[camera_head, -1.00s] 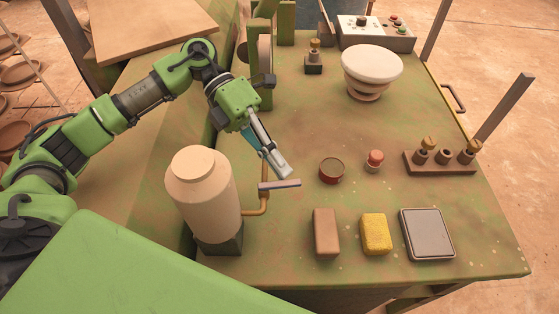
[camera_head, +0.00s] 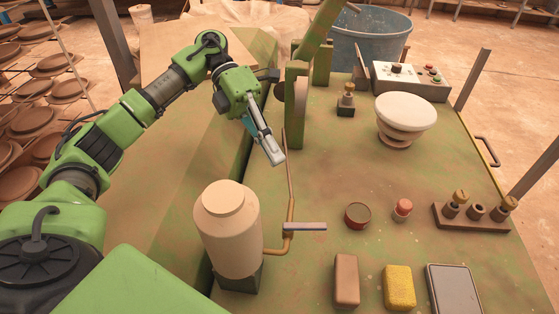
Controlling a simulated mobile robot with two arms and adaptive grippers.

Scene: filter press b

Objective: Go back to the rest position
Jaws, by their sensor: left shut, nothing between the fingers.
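My left arm comes in from the left, and its green left gripper (camera_head: 272,152) hangs above the table, pointing down and to the right. Its fingers are shut with nothing between them. It is behind the cream bottle-shaped container (camera_head: 229,236) and above the thin brass pipe with a grey lever (camera_head: 304,227). It appears apart from both. My right gripper is not in view.
The green table (camera_head: 330,180) holds a white bowl-shaped piece (camera_head: 406,112), a red-brown round tin (camera_head: 358,215), a red knob (camera_head: 403,208), a brown block (camera_head: 346,280), a yellow sponge (camera_head: 399,287) and a grey flat box (camera_head: 452,290). A control box (camera_head: 409,80) stands behind.

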